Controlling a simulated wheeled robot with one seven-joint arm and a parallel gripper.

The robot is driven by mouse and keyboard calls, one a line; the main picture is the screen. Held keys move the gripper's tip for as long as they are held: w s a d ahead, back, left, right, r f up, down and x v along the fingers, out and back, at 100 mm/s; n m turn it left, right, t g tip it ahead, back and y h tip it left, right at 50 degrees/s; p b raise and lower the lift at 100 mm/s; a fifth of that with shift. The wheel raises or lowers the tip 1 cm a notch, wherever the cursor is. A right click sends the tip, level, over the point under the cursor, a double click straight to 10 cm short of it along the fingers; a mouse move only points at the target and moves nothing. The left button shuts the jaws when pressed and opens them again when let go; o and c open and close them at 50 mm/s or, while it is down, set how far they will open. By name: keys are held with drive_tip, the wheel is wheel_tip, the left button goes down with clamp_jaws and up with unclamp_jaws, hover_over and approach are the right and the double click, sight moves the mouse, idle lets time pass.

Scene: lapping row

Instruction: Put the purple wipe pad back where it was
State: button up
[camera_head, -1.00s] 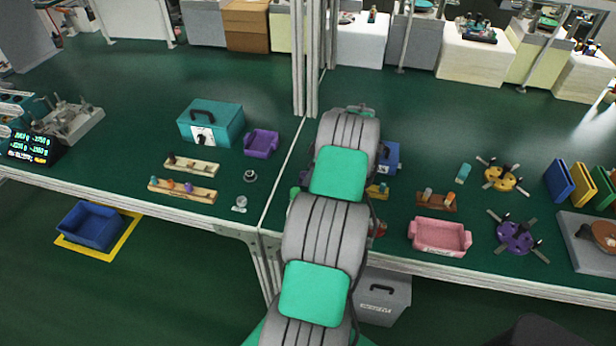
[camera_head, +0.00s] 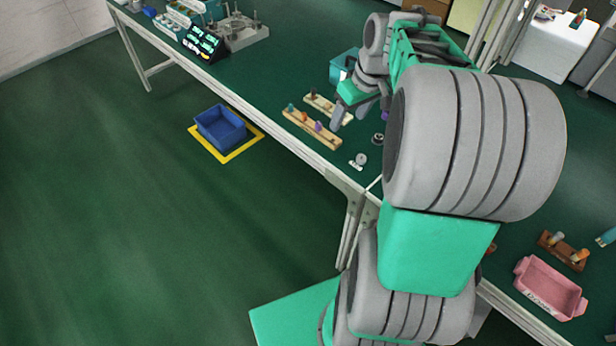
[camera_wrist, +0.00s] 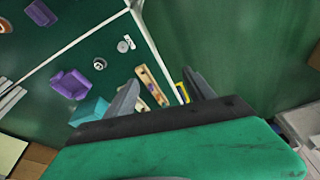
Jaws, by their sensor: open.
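My gripper (camera_head: 342,114) is open above the racks on the left bench. The rack with a small purple piece (camera_wrist: 151,88) also shows beyond the fingers in the wrist view. Behind it stands a paler rack (camera_head: 326,104), partly hidden by the gripper.
A purple bin (camera_wrist: 70,84) and a teal box (camera_wrist: 89,110) stand near the racks. A small round dial (camera_head: 361,159) lies by the bench's front edge. A blue bin (camera_head: 220,128) is on the floor in a yellow outline. A pink tray (camera_head: 548,288) is on the right bench.

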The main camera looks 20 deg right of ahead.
drive_tip(key=s+a+f+m, duration=0.1)
drive_tip(key=s+a+m, duration=0.1)
drive_tip(key=s+a, duration=1.1)
drive_tip(key=a, duration=0.4)
drive_tip(key=shift+f+h, duration=0.2)
drive_tip(key=shift+h, duration=0.2)
